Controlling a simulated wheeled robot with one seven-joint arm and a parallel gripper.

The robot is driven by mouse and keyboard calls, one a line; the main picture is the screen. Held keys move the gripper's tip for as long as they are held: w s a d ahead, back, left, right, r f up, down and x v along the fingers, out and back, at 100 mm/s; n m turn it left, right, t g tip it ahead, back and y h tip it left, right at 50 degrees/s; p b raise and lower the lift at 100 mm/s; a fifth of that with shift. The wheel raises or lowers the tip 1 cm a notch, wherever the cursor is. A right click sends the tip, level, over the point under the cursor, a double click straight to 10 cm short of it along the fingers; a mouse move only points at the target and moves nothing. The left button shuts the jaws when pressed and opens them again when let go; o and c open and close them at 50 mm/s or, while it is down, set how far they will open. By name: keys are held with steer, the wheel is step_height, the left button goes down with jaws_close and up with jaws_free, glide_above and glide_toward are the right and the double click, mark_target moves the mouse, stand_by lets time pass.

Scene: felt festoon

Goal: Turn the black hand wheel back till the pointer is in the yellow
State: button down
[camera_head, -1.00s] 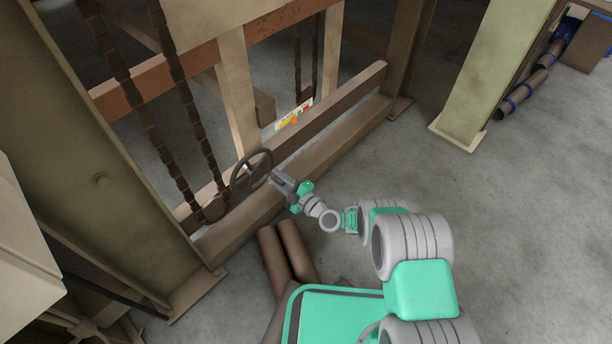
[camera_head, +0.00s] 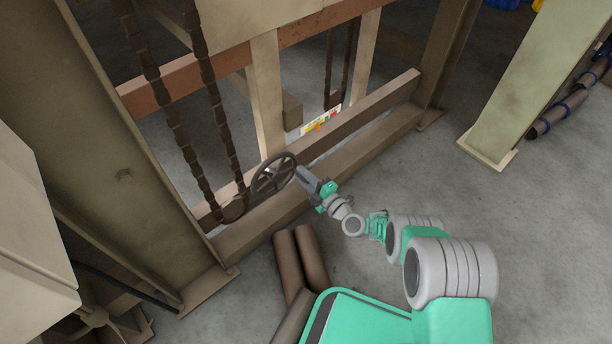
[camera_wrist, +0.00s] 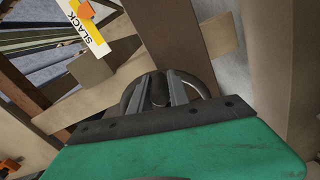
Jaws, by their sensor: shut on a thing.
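The black hand wheel (camera_head: 273,176) stands upright by the lower beam of the frame. My gripper (camera_head: 298,171) is shut on its rim at the right side. In the wrist view my gripper's two fingers (camera_wrist: 161,90) close around a dark part of the wheel, and the curved rim (camera_wrist: 127,96) shows beside them. The scale plate (camera_head: 321,120) has coloured bands and sits above the beam. In the wrist view the plate (camera_wrist: 97,42) reads SLACK on white, next to a yellow band. The orange pointer (camera_wrist: 85,10) lies near the plate's top end; its exact band is unclear.
Brown chains (camera_head: 172,110) hang left of the wheel. A thick steel column (camera_head: 100,150) stands at the left, another column (camera_head: 510,80) at the right. Brown rolls (camera_head: 298,262) lie on the floor below the wheel.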

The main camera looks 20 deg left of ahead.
steer(key=shift+a+r, duration=0.1)
steer(key=shift+r, duration=0.1)
steer(key=c, duration=1.3)
jaws_free()
steer(key=shift+f, duration=0.1)
steer(key=shift+o, duration=0.2)
steer(key=p+v, duration=0.2)
steer(key=v, duration=0.6)
